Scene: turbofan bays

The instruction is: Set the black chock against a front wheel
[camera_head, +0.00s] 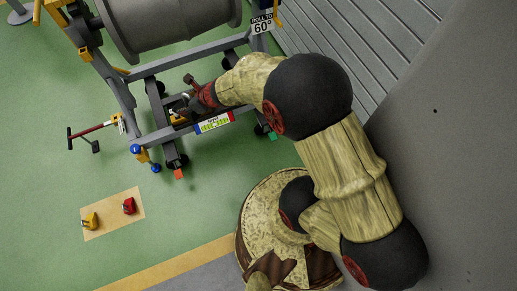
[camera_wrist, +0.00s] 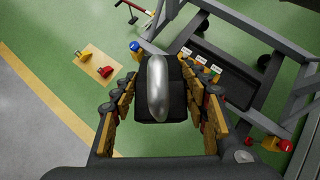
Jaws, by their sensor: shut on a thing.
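My gripper (camera_wrist: 161,103) is shut on a black block with a rounded silver handle, which I take for the black chock (camera_wrist: 148,108). The block sits between the two fingers in the wrist view. In the head view my gripper (camera_head: 188,106) is over the lower frame of the engine stand (camera_head: 150,70), and the block is hard to make out there. A dark caster wheel (camera_head: 175,160) with an orange-red piece stands at the frame's near corner. Another wheel (camera_head: 261,129) with a green piece is to the right. No contact between block and wheel shows.
A tan mat (camera_head: 110,219) holds a yellow chock (camera_head: 90,221) and a red chock (camera_head: 129,206). A red-and-black bar (camera_head: 94,131) sticks out left of the stand. A ribbed grey wall (camera_head: 330,40) is at right. Green floor is clear around the mat.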

